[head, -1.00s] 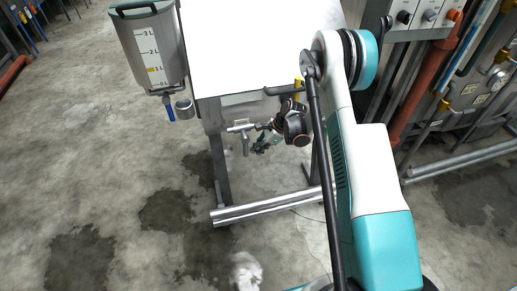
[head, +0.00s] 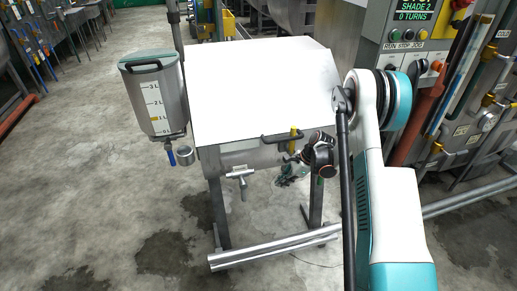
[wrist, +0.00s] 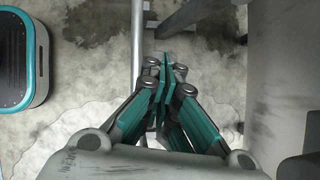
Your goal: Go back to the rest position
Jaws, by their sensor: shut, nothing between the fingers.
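My gripper (head: 281,180) hangs in front of the white-lidded machine (head: 262,90), at the end of my white and teal arm, below the lid's black handle (head: 290,136). In the wrist view my gripper (wrist: 165,70) has its teal fingers together, with nothing between them. It points down past a metal rail toward the wet concrete floor. In the head view its fingers are small and partly hidden by my wrist.
A graduated tank (head: 157,98) with a blue-handled tap hangs at the machine's left. A drain valve (head: 240,178) juts from its front. A control panel (head: 415,35) and pipes stand at the right. A steel foot rail (head: 270,247) runs low in front. Floor at left is open.

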